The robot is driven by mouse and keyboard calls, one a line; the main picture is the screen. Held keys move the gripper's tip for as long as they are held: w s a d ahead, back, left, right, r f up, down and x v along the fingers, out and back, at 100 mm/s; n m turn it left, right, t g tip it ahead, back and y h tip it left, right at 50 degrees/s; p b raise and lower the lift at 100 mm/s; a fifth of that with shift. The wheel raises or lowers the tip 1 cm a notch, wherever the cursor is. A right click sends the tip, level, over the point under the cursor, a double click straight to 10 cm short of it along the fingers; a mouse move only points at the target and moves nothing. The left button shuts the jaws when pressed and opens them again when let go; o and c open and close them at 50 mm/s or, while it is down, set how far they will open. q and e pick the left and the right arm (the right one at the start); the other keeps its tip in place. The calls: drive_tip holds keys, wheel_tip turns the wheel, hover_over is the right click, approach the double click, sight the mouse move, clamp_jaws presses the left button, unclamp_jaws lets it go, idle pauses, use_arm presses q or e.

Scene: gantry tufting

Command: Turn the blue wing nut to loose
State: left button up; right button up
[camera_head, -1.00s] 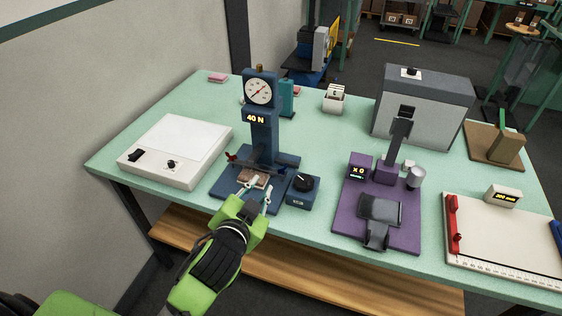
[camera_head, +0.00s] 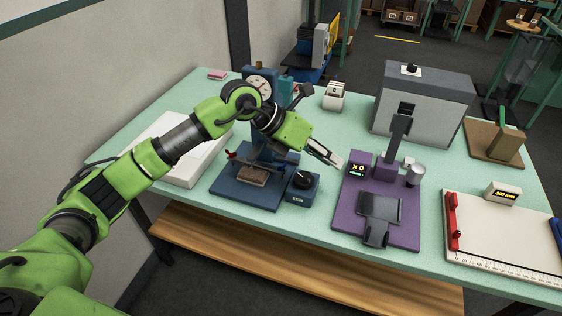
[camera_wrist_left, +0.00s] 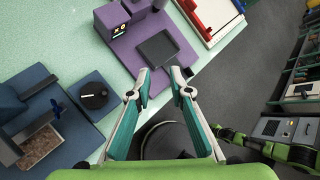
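The stand's base (camera_head: 240,190) carries a brown block (camera_head: 251,176). My left gripper (camera_head: 334,158) is raised to the right of the stand, near the purple device. In the left wrist view my left gripper (camera_wrist_left: 160,72) has its fingers apart with nothing between them.
A dark blue box with a black knob (camera_head: 303,184) sits right of the stand base. The purple device (camera_head: 345,215) stands further right, before a grey machine (camera_head: 405,130). A white flat box (camera_head: 160,125) is at left. A green arm (camera_wrist_left: 270,150) shows low in the left wrist view.

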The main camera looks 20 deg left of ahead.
use_arm(q)
drive_tip(key=w+a+n+y, duration=0.1)
drive_tip(key=w+a+y, duration=0.2)
drive_tip(key=a+y, duration=0.85)
drive_tip(key=h+p, duration=0.5)
approach(282, 167)
drive_tip(key=x, duration=0.7)
drive_tip(key=shift+w+d+f, duration=0.1)
drive_tip(key=shift+w+f, duration=0.15)
drive_tip(key=shift+w, duration=0.15)
